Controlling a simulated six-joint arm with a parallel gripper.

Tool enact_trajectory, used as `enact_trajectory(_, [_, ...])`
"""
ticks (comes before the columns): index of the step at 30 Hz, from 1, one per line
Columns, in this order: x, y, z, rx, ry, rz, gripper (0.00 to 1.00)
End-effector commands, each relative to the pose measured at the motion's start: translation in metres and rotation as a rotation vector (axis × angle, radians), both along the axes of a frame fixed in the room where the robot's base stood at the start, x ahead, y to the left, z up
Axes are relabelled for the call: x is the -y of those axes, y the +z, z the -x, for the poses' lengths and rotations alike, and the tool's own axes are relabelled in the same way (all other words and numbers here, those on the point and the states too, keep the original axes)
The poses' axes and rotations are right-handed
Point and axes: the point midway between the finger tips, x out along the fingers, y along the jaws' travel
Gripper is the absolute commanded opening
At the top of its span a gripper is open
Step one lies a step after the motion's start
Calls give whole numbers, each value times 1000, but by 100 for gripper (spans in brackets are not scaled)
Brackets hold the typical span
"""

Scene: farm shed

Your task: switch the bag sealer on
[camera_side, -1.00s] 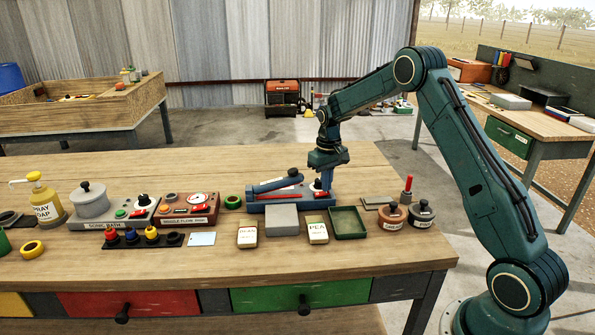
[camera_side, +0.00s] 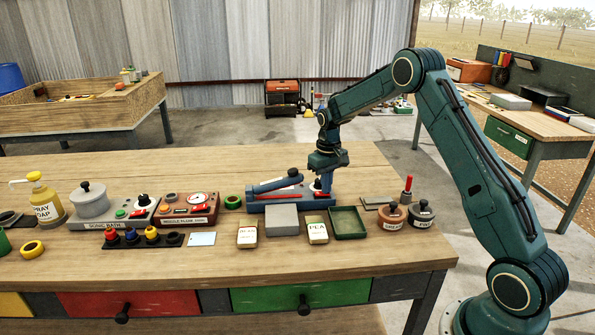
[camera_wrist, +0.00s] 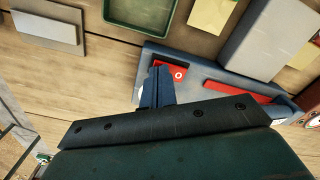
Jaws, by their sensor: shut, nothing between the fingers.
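The bag sealer (camera_side: 257,207) is a blue machine with a raised blue lever and a red strip, on the workbench. Its blue body also shows in the wrist view (camera_wrist: 197,70). A red switch (camera_wrist: 181,71) marked with a white O sits at its right end in the side view. My gripper (camera_side: 325,191) is shut and empty, pointing down over that end. In the wrist view the closed fingertips (camera_wrist: 162,69) overlap the left part of the red switch. I cannot tell whether they touch it. A white round part beside the fingers is mostly hidden.
A grey block (camera_side: 282,220), a pea packet (camera_side: 317,232) and a green tray (camera_side: 347,222) stand in front of the sealer. Two lidded pots (camera_side: 421,214) are to the right. The needle-flame unit (camera_side: 188,209) is to the left. The bench's front strip is clear.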

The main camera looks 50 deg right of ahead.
Motion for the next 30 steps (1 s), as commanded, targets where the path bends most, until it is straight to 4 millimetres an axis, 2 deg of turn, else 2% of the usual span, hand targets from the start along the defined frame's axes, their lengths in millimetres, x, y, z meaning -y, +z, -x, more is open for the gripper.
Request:
enact_trajectory(5, [0, 2, 0, -3, 0, -2, 0])
enact_trajectory(30, [0, 51, 0, 0, 0, 0, 0])
